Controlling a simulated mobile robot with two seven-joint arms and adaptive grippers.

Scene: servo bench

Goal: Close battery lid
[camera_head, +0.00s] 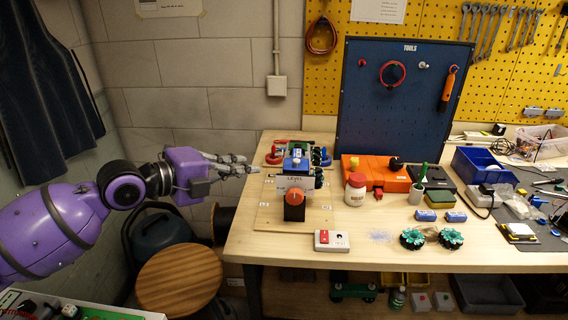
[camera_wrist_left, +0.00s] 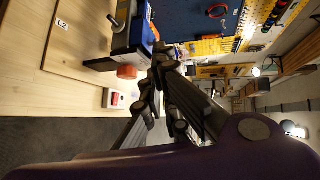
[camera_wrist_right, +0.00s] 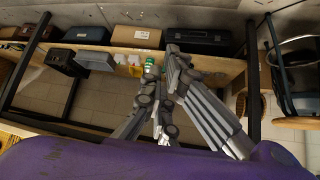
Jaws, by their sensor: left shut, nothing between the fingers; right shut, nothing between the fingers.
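A bench fixture (camera_head: 297,164) with a blue block, a "LEVEL" label and an orange-red knob (camera_head: 294,198) stands at the left end of the table. The knob also shows in the left wrist view (camera_wrist_left: 127,72), beside the fingers. I cannot tell which part is the battery lid. My left gripper (camera_head: 250,167) is shut and empty, just left of the fixture, pointing right. Its fingers (camera_wrist_left: 156,72) also show in the left wrist view. My right gripper (camera_wrist_right: 163,75) is shut and empty in the right wrist view, with shelves and boxes beyond it; it is not in the head view.
A small red-and-white switch box (camera_head: 332,240) sits near the table's front edge. A white jar (camera_head: 355,190), orange case (camera_head: 385,176) and green-topped knobs (camera_head: 412,239) stand to the right. A blue tool panel (camera_head: 402,100) rises behind. A round wooden stool (camera_head: 180,279) stands below my left arm.

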